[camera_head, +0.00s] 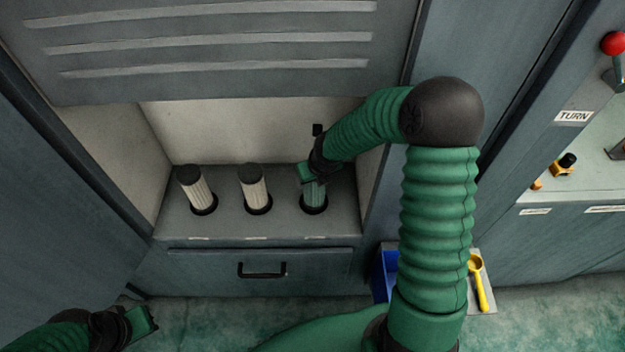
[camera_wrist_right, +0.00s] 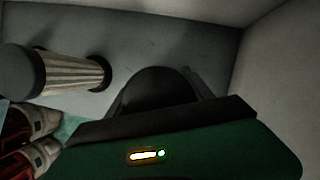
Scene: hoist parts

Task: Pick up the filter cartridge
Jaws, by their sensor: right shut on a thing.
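Three filter cartridges stand in round holes in a grey ledge (camera_head: 230,222). The left one (camera_head: 197,190) and the middle one (camera_head: 255,188) are pale and pleated with dark caps. The right one (camera_head: 314,194) is greenish, with its lower end at its hole. My right gripper (camera_head: 312,174) is shut on this greenish cartridge near its top and hides its cap. In the right wrist view a pale cartridge (camera_wrist_right: 75,74) lies to the left of my gripper, apart from it. My left gripper (camera_head: 143,322) is low at the left, away from the cartridges; its opening is unclear.
A slatted panel (camera_head: 215,45) hangs above the recess, with side walls close on both sides. Below the ledge is a drawer with a black handle (camera_head: 262,270). At right are a blue bin (camera_head: 384,275), a yellow tool (camera_head: 479,285) and a red-knobbed lever (camera_head: 614,45).

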